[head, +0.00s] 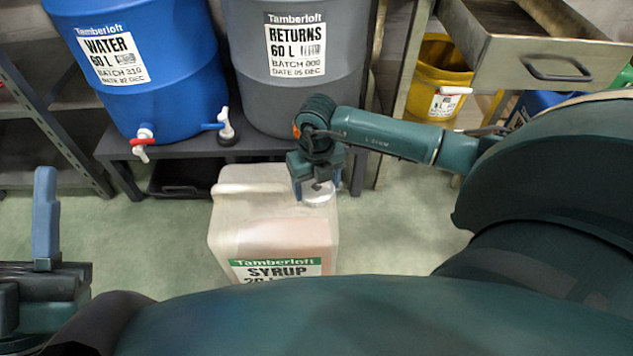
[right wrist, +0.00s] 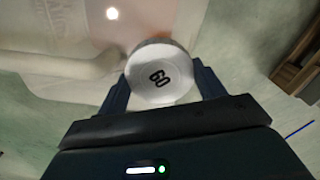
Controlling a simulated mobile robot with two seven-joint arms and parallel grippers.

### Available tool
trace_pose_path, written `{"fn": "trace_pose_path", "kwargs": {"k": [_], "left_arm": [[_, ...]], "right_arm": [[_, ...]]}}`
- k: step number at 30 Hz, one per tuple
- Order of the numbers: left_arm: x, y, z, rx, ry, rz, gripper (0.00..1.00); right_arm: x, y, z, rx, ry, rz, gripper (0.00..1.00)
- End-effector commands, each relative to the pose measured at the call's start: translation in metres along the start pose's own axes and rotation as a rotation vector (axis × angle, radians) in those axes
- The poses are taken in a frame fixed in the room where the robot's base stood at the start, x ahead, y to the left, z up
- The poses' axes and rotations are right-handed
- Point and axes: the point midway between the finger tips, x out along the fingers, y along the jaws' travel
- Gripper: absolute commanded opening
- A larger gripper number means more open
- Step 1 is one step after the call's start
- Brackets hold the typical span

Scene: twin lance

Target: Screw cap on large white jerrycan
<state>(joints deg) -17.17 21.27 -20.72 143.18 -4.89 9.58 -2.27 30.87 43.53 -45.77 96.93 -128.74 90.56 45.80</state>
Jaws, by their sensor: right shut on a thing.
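The large white jerrycan (head: 235,200) stands on the floor in the middle of the head view, with a green-and-white SYRUP label on its front. My right gripper (head: 314,188) is over its top right corner and points down. It is shut on a white round cap (head: 321,196). The neck under the cap is hidden, so I cannot tell whether cap and neck touch. My left gripper (head: 46,215) is at the left edge, with one blue finger clearly visible.
A blue WATER drum (head: 165,70) and a grey RETURNS drum (head: 335,85) stand on a dark low bench (head: 265,149) behind the jerrycan. A blue-and-white tap (head: 226,127) juts out near it. A yellow bucket (head: 432,80) and metal tray (head: 500,60) are at right. Floor beside the jerrycan is clear.

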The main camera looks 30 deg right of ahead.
Motion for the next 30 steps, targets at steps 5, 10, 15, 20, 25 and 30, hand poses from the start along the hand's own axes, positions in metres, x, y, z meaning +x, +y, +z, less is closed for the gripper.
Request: {"fn": "trace_pose_path", "kwargs": {"k": [5, 10, 15, 20, 25, 30], "left_arm": [[-0.0007, 0.0004, 0.0008, 0.000, 0.000, 0.000, 0.31], [-0.0013, 0.0007, 0.0015, 0.000, 0.000, 0.000, 0.31], [-0.0018, 0.0009, 0.0021, 0.000, 0.000, 0.000, 0.31], [-0.0018, 0.0009, 0.0020, 0.000, 0.000, 0.000, 0.31], [-0.0018, 0.0009, 0.0019, 0.000, 0.001, 0.000, 0.31], [-0.0017, 0.0009, 0.0019, 0.000, 0.001, 0.000, 0.31]], "right_arm": [[0.0026, 0.0000, 0.0000, 0.000, 0.000, 0.000, 0.41], [0.0052, 0.0001, 0.0001, 0.000, 0.000, 0.000, 0.41], [0.0074, 0.0001, 0.0002, 0.000, 0.000, 0.000, 0.41], [0.0077, 0.0002, 0.0003, 0.000, 0.000, 0.000, 0.41], [0.0077, 0.0002, 0.0002, 0.000, 0.000, 0.000, 0.41], [0.0077, 0.0002, 0.0002, 0.000, 0.000, 0.000, 0.41]]}}
